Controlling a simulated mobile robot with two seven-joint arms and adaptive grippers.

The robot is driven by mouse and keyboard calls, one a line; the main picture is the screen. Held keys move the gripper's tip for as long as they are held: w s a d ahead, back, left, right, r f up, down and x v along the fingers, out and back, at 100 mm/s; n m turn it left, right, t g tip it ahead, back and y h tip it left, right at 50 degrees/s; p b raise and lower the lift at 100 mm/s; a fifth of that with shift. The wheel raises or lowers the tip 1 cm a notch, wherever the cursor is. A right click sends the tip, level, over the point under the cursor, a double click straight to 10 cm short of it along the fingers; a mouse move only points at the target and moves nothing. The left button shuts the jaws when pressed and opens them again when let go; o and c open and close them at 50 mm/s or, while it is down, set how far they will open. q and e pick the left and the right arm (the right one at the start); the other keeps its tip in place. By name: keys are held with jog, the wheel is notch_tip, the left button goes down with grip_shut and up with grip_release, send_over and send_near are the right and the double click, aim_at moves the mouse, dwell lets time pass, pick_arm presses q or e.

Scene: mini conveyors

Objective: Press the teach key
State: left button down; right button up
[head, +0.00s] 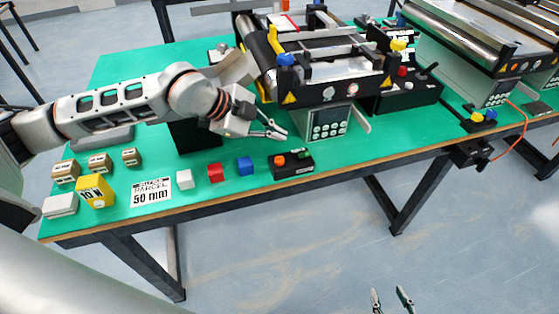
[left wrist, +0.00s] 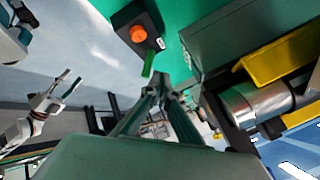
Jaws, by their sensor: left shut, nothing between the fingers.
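A grey keypad panel (head: 328,123) with several small light keys sits on the front of the near conveyor's housing. I cannot read which key is the teach key. My left gripper (head: 277,132) is just left of this panel, above the green table, its fingertips apart from the keys as far as I can tell. It is shut and empty, and its fingers also show in the left wrist view (left wrist: 160,92). The keys do not show in the wrist view. My right gripper (head: 390,300) is open and empty, low in front of the table; it also shows in the wrist view (left wrist: 68,84).
A small black control box (head: 293,166) with an orange knob and a green part stands below my left gripper; it also shows in the wrist view (left wrist: 128,20). Blue (head: 245,165), red (head: 215,172) and white (head: 184,179) cubes lie left of it. The near conveyor (head: 325,72) stands behind.

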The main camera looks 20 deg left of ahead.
aim_at(277, 161)
pick_arm(q)
notch_tip(277, 161, down, 6)
jog(key=b, duration=0.3)
pick_arm(e)
jog(key=f, duration=0.4)
jog(key=shift+s+f, duration=0.1)
jog(key=shift+s, duration=0.3)
pick_arm(q)
jog(key=shift+f, duration=0.1)
dwell(0.6)
jog(key=shift+f, duration=0.35)
pick_arm(e)
jog(key=shift+f, duration=0.15)
pick_arm(q)
jog(key=shift+f+b, duration=0.35)
jog(key=shift+f, duration=0.15)
pick_arm(e)
jog(key=shift+s+f, duration=0.15)
jog(key=shift+f, duration=0.15)
pick_arm(q)
jog(key=shift+r, duration=0.1)
dwell(0.4)
jog(key=shift+r+p, duration=0.7)
jog(key=shift+r, duration=0.15)
pick_arm(e)
jog(key=shift+w+r, duration=0.25)
jog(key=shift+r, duration=0.65)
